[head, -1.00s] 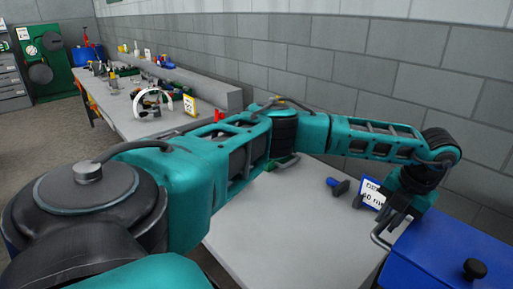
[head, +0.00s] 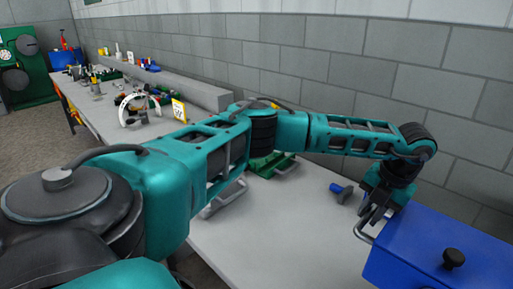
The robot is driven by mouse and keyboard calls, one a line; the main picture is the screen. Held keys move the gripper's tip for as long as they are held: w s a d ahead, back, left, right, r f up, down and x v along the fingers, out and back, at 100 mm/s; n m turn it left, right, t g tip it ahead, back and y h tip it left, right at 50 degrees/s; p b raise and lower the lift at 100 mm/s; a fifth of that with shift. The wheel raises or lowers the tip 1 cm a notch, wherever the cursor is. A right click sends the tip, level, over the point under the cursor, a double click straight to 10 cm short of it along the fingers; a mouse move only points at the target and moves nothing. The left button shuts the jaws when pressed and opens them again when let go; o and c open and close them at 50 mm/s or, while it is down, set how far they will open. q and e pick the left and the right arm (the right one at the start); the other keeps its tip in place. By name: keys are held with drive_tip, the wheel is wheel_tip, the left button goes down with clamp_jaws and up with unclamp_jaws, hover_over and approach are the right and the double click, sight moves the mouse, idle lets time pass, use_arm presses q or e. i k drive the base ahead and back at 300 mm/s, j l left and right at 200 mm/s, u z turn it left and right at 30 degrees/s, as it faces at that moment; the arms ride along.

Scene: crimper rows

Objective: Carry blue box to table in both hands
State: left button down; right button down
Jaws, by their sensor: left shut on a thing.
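The blue box (head: 425,252) is at the lower right, with a blue lid, a black knob on top and a metal handle (head: 362,232) on its left side. My left gripper (head: 373,217) is shut on that handle. The box's right part runs out of the picture, and I cannot tell whether its bottom touches anything. The grey table (head: 265,240) lies to the left of the box, below my left arm. My right gripper does not show.
A small blue-headed object (head: 341,191) lies on the table near the wall. A green object with a handle (head: 268,165) is partly hidden behind my arm.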

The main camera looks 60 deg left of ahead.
sight(297, 249)
drive_tip(key=k+j, duration=0.1)
drive_tip(key=j, duration=0.9)
drive_tip(key=k+j, duration=0.15)
drive_tip(key=j, duration=0.35)
